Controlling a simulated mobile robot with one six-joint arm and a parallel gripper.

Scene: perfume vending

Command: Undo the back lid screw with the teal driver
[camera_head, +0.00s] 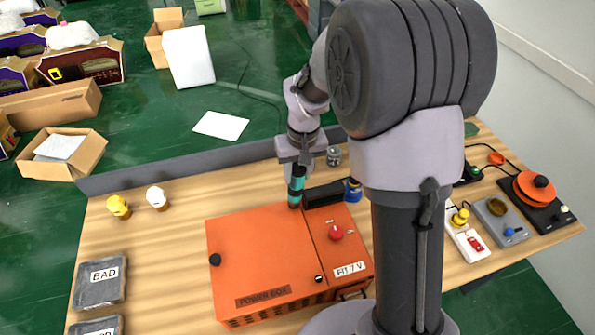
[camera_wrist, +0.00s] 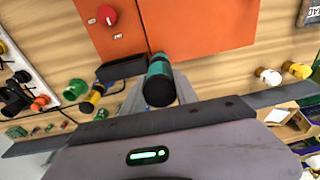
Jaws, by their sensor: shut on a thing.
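The orange power box (camera_head: 262,250) sits on the wooden table, its lid shut. My gripper (camera_head: 297,170) is shut on the teal driver (camera_head: 296,186), which is held roughly upright over the lid's back edge near the seam with the switch panel. The driver's dark lower end is at or just above the box there; contact cannot be told. The back lid screw is hidden behind the driver. In the wrist view the teal driver (camera_wrist: 159,78) shows between the fingers, with the orange lid (camera_wrist: 205,25) beyond. A front lid screw (camera_head: 318,278) shows near the seam.
A black tool holder (camera_head: 326,194) and a blue and yellow tool (camera_head: 352,190) stand close right of the driver. A red knob (camera_head: 336,232) rises from the panel. Yellow and white bulbs (camera_head: 157,198) stand left. Table left of the box is mostly clear.

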